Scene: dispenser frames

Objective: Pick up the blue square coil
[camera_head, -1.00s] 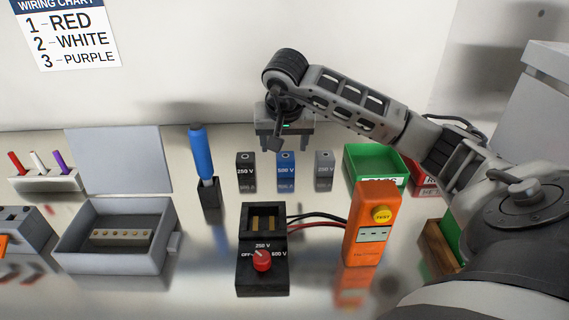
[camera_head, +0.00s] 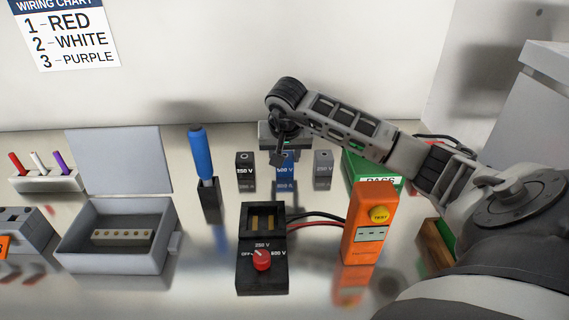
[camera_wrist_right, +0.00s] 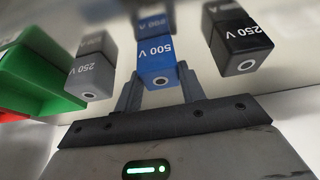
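The blue square coil (camera_head: 285,172), marked 500 V, stands upright on the bench between a black coil and a grey coil. In the head view its top is partly covered by my right arm. My right gripper (camera_head: 285,140) is low at the blue coil, its fingers mostly hidden there. In the right wrist view the blue coil (camera_wrist_right: 158,62) lies between the two spread fingers of the right gripper (camera_wrist_right: 158,92). The fingers look open, one toward each side; I cannot tell whether they touch the coil. My left gripper is out of view.
The black coil (camera_head: 245,166) and grey coil (camera_head: 323,166) stand close on either side. A green bin (camera_head: 358,170) is to the right.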

